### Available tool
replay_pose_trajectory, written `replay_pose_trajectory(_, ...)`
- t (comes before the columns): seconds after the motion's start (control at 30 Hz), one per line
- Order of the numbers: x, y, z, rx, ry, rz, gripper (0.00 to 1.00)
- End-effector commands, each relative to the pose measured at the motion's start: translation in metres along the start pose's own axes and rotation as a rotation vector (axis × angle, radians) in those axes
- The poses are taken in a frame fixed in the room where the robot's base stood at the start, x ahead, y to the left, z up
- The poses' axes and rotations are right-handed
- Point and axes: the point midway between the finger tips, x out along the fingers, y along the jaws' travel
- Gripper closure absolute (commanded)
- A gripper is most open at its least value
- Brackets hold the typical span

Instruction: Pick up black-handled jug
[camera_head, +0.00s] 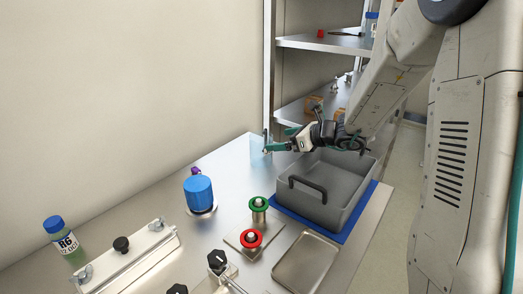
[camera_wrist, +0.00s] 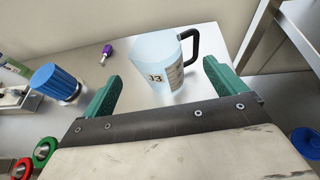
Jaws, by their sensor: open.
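The black-handled jug (camera_wrist: 156,55) is pale blue and translucent, with printed markings on its side. In the wrist view it stands on the steel table ahead of my gripper (camera_wrist: 160,80). Its black handle (camera_wrist: 192,44) is on the right side. The two green fingers are apart, one to the left and one to the right of the jug in the picture, with nothing held between them.
A grey bin (camera_head: 352,205) with a black handle sits on a blue mat right of my gripper. Green and red knobs (camera_head: 251,238) are nearer. A metal shelf (camera_head: 320,43) rises behind.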

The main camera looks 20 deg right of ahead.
Motion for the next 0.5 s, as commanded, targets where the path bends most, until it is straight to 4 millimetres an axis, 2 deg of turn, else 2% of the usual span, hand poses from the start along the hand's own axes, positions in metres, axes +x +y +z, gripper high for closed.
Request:
replay_pose_trajectory(0.1,0.015,0.001,0.0,-0.001,0.001,0.004,0.04)
replay_pose_trajectory(0.27,0.028,0.002,0.0,-0.004,0.0,0.004,0.04)
replay_pose_trajectory(0.5,0.063,0.003,-0.002,-0.005,0.001,0.006,0.04)
